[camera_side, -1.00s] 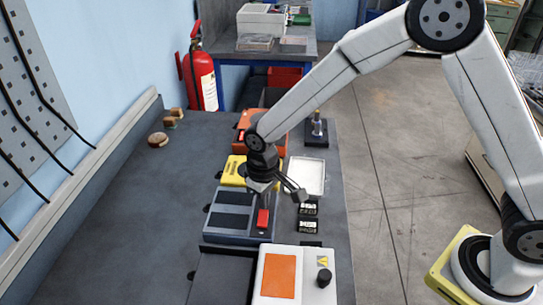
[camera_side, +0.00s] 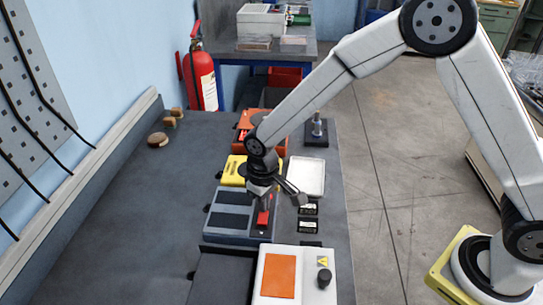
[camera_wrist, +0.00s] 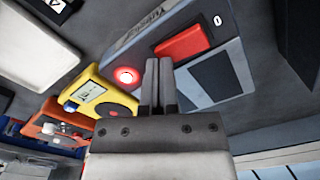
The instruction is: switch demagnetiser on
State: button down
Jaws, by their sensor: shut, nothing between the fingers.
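The demagnetiser appears to be the blue-grey unit (camera_side: 213,234) with dark pads on the bench. It also shows in the wrist view (camera_wrist: 240,90). Its red rocker switch (camera_side: 262,217) is at its right side; it shows in the wrist view (camera_wrist: 185,42) beside a "0" mark. A round red lamp (camera_wrist: 127,76) on the unit glows. My gripper (camera_side: 266,205) is over the switch end of the unit, with its fingers (camera_wrist: 158,62) together and empty. In the wrist view the fingertips appear between lamp and switch; I cannot tell whether they touch the unit.
A yellow device (camera_side: 234,171) and an orange one (camera_side: 245,121) stand behind the unit. A white tray (camera_side: 306,176) and small black boxes (camera_side: 308,209) lie to the right. A white box with an orange panel (camera_side: 279,276) stands in front.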

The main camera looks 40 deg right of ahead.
jog(key=shift+r, duration=3.05)
jog(key=shift+d, duration=0.1)
jog(key=s+d+r+m+t, duration=0.1)
jog(key=s+d+m+t, duration=0.1)
jog(key=s+d, duration=1.1)
jog(key=d+m, duration=0.1)
jog(key=d, duration=0.2)
jog(key=shift+s+t, duration=0.3)
jog(key=shift+s, duration=0.05)
jog(key=shift+w, duration=0.15)
